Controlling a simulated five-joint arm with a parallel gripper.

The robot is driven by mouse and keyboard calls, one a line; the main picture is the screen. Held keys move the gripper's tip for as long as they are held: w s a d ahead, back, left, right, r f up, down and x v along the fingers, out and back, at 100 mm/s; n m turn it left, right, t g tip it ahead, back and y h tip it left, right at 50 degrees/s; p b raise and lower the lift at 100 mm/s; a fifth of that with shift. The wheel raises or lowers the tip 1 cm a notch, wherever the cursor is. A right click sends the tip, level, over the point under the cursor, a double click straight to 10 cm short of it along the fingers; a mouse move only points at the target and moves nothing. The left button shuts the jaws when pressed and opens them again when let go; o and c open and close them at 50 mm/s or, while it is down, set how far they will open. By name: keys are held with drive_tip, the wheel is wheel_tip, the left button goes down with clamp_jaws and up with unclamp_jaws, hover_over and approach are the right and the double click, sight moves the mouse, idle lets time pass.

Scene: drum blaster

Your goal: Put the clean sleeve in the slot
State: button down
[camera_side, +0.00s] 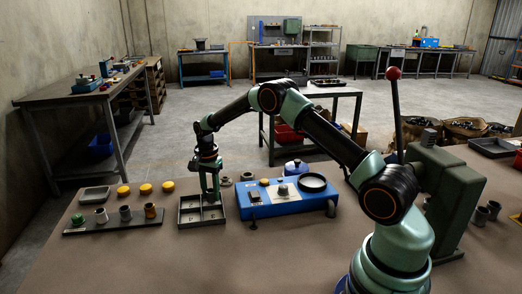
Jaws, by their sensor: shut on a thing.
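My gripper (211,198) points straight down over the back part of a grey divided tray (203,226). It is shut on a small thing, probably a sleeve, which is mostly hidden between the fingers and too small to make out. I cannot tell whether that thing touches the tray floor. The front compartments of the tray look empty. On a dark strip (78,230) to the left stand two greyish sleeves (101,215) (125,213) and a brass-coloured one (150,210). I cannot tell which sleeve is clean.
A blue machine (285,206) with a round black dish stands close right of the tray. Yellow caps (145,189) and a shallow grey dish (94,195) lie behind the strip. A green press (447,190) with a red-knobbed lever stands at right. The table's front left is clear.

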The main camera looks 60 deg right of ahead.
drive_tip(key=shift+f, duration=0.4)
drive_tip(key=shift+f, duration=0.1)
drive_tip(key=c, duration=0.8)
unclamp_jaws()
